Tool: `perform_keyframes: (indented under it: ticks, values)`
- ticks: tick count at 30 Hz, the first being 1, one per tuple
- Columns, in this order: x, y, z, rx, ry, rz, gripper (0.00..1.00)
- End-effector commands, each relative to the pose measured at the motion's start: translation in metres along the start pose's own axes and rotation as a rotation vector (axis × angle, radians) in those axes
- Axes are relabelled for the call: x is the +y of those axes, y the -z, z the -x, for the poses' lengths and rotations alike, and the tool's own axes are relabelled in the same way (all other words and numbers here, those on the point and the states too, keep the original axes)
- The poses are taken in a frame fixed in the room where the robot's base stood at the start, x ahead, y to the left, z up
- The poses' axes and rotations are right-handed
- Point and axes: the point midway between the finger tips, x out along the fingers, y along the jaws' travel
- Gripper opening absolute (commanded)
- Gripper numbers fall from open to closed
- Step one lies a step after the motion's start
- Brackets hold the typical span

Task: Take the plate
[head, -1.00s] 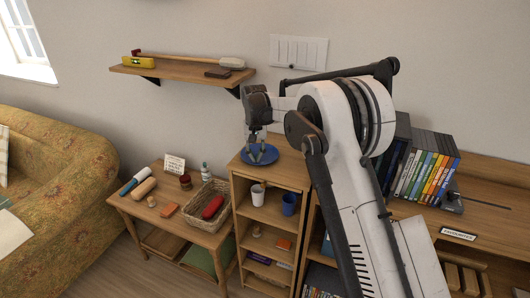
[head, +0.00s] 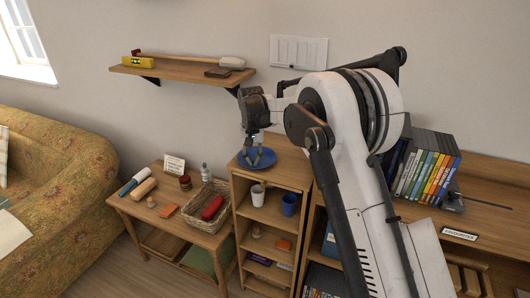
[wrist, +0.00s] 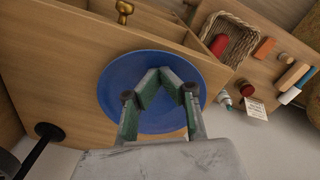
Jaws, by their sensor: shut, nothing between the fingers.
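A round blue plate (head: 264,158) lies flat on top of the small wooden shelf unit (head: 283,165). In the wrist view the plate (wrist: 117,84) is below my fingers, which cover part of its middle and near side. My gripper (head: 252,157) points down over the plate. In the wrist view my gripper (wrist: 170,80) has its fingertips drawn in toward each other, with nothing between them. Whether the fingertips touch the plate cannot be told.
A white cup (head: 258,196) and a blue cup (head: 289,204) stand on the shelf below. A low table with a basket (head: 207,206) is to the left. A wall shelf (head: 180,75) hangs above. A row of cases (head: 425,170) stands to the right.

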Motion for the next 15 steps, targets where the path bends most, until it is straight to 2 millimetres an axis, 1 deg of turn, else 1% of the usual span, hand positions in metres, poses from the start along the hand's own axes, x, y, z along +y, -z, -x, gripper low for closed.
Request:
perform_keyframes:
  ticks: [15]
  values:
    - [-0.007, -0.012, -0.001, 0.0, 0.0, 0.001, 0.0]
